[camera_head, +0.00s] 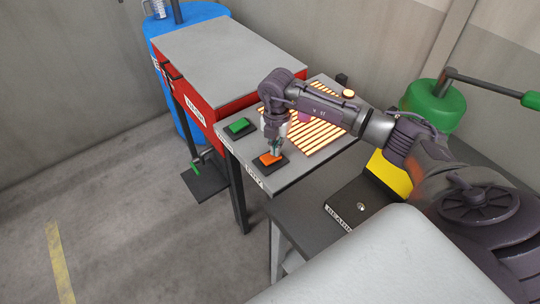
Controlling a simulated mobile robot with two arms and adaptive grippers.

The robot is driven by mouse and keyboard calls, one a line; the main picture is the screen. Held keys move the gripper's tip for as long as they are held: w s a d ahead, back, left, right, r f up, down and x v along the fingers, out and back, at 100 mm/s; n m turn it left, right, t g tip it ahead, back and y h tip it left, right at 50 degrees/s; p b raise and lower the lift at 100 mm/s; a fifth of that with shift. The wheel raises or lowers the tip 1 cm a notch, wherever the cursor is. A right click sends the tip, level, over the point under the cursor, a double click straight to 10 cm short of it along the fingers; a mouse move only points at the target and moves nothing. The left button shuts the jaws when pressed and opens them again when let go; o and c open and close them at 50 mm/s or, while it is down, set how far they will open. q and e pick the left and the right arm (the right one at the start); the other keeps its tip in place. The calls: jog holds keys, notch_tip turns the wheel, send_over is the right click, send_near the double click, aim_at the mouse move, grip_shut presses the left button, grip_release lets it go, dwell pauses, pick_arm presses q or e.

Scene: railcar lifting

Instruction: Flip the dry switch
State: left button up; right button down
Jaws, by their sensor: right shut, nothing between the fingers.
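An orange switch (268,160) on a black base sits near the front corner of the grey table. The table's front edge carries a label that seems to read DRY (254,176). A green switch (239,125) on a similar black base lies farther left on the same table. My right gripper (274,153) points down, shut and empty, right over the orange switch. Its fingertips are at or just above the switch; I cannot tell whether they touch. The gripper hides part of the switch's back. My left gripper is not in view.
A glowing striped panel (325,132) lies behind the switches, partly under my right arm. A red cabinet (197,112) with a grey top and a blue barrel (160,25) stand behind left.

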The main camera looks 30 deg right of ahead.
jog(key=shift+r+p, duration=2.2)
jog(key=shift+r, duration=1.2)
jog(key=shift+f, duration=0.15)
